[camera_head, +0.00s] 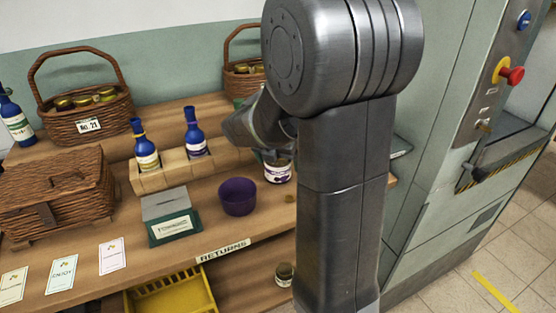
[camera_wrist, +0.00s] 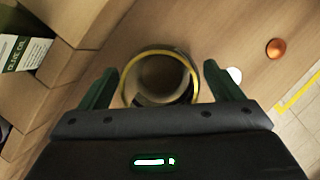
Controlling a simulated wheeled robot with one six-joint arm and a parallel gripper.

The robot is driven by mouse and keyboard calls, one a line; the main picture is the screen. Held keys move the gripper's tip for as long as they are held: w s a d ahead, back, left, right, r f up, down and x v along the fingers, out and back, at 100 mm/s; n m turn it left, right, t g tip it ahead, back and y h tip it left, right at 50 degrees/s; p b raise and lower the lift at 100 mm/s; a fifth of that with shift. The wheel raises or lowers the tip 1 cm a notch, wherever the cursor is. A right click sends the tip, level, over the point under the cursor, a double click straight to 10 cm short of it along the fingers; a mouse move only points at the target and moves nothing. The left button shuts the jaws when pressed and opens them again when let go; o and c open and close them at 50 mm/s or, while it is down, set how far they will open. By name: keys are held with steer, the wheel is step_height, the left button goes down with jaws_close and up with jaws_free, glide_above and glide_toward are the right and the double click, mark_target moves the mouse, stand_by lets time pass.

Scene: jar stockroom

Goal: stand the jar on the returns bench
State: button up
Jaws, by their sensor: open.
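A jar (camera_head: 278,171) with a white label and dark print stands upright on the returns bench (camera_head: 262,222), right of a purple bowl. My arm hides part of its top and right side. In the wrist view the jar (camera_wrist: 161,101) shows from above as a round shape with a yellow-gold rim. My gripper (camera_wrist: 160,72) is open, with one finger on each side of the jar. I cannot tell whether either finger touches it. In the head view my gripper is mostly hidden behind my arm.
The purple bowl (camera_head: 238,196) and a grey-green box (camera_head: 171,217) stand left of the jar. Two blue bottles sit in a wooden rack (camera_head: 173,172). Wicker baskets (camera_head: 62,190) are at left. A small round orange-brown object (camera_wrist: 277,48) lies nearby. A machine (camera_head: 440,180) stands at right.

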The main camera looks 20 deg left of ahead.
steer(key=p+v, duration=0.1)
steer(key=v, duration=1.1)
steer(key=shift+r+p, duration=0.2)
steer(key=shift+p, duration=0.2)
steer(key=b+x, duration=0.2)
steer(key=x, duration=1)
steer(key=shift+f, duration=0.1)
steer(key=shift+r+p, duration=0.45)
steer(key=shift+r, duration=1.3)
